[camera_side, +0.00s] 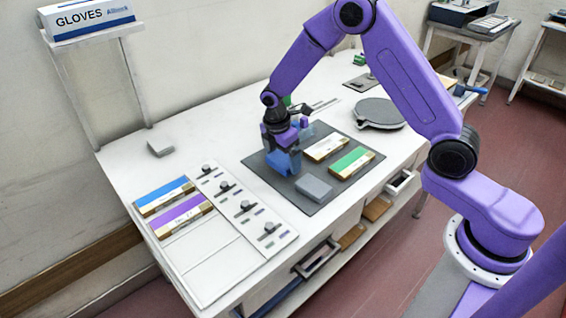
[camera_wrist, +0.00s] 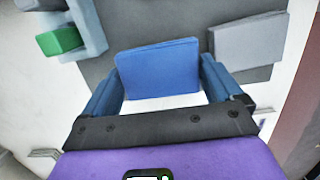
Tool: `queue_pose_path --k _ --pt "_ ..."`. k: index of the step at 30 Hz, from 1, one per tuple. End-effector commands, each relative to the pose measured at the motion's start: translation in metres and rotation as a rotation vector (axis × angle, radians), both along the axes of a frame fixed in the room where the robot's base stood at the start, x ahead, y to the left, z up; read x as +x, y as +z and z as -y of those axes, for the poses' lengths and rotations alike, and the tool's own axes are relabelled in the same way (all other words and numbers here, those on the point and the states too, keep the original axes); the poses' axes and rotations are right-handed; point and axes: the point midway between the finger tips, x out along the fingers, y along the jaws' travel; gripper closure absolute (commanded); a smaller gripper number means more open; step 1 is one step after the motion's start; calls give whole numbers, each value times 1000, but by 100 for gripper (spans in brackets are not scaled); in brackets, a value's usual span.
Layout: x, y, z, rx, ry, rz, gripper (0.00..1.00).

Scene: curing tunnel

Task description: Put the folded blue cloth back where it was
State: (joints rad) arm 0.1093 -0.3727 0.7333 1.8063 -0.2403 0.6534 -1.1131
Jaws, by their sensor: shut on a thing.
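The folded blue cloth (camera_wrist: 158,70) is between the two blue fingers of my gripper (camera_wrist: 160,85) in the wrist view. My gripper is shut on it, with a finger at each side edge. In the side view my gripper (camera_side: 283,148) is low over the left part of the dark grey mat (camera_side: 262,172). The blue cloth (camera_side: 285,164) is hard to tell from the blue fingers there. I cannot tell whether its lower edge touches the mat.
A grey block (camera_side: 314,187), a green-and-white box (camera_side: 351,162) and a whitish box (camera_side: 324,147) lie on the mat. A white board (camera_side: 208,272) with blue and purple boxes and several knobs is at left. A round grey plate (camera_side: 380,113) is behind right.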

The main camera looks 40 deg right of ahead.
Motion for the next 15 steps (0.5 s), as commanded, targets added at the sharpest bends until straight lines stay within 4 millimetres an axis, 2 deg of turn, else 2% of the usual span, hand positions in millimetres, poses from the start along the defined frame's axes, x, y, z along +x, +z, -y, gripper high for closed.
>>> queue_pose_path --k 1,5,15 --pt "-2 -9 0 -2 1 -6 32" --pt "-2 -21 0 -1 0 -4 32" --pt "-1 -24 0 0 0 -2 32"
